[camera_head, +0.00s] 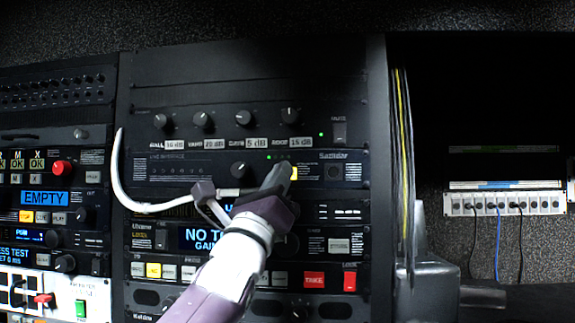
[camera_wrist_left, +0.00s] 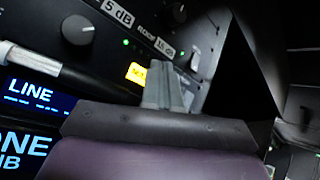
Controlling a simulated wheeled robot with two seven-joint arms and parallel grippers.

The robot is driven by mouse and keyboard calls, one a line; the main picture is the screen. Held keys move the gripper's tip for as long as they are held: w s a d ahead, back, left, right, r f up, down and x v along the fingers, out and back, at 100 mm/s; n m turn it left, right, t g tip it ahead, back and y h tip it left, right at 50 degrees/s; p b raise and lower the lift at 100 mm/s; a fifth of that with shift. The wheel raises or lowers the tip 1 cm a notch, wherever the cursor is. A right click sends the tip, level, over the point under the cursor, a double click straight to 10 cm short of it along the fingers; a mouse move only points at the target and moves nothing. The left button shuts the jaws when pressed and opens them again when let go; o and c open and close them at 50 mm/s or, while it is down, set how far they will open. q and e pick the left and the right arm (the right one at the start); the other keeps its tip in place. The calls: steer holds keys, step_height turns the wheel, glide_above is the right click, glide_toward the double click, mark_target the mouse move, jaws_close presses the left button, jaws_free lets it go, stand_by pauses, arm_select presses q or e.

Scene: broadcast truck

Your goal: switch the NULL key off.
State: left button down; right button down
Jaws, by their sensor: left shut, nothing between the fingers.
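A small yellow-lit key (camera_head: 294,173) sits on the face of a black rack unit, just right of my left gripper's tips. It also shows in the left wrist view as a lit yellow key (camera_wrist_left: 136,73), partly covered by the fingers; its lettering is too small to read surely, so I cannot confirm it is the NULL key. My left gripper (camera_head: 280,172) is shut and empty, its fingertips right beside the key at the panel. In the left wrist view the closed fingers (camera_wrist_left: 162,75) overlap the key's right side; contact cannot be told. My right gripper is not in view.
A white cable (camera_head: 121,185) loops to a plug left of my gripper. Knobs (camera_head: 290,115) stand out above it. A blue display (camera_head: 200,238) and red keys (camera_head: 314,280) lie below. Hanging cables (camera_head: 403,150) are right of the rack.

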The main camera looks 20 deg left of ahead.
arm_select(q)
steer(key=shift+w+a, duration=0.15)
steer(key=shift+w, duration=0.4)
stand_by(1.7)
steer(key=shift+w+a, duration=0.1)
steer(key=shift+w, duration=0.35)
steer(key=shift+w, duration=0.3)
stand_by(0.7)
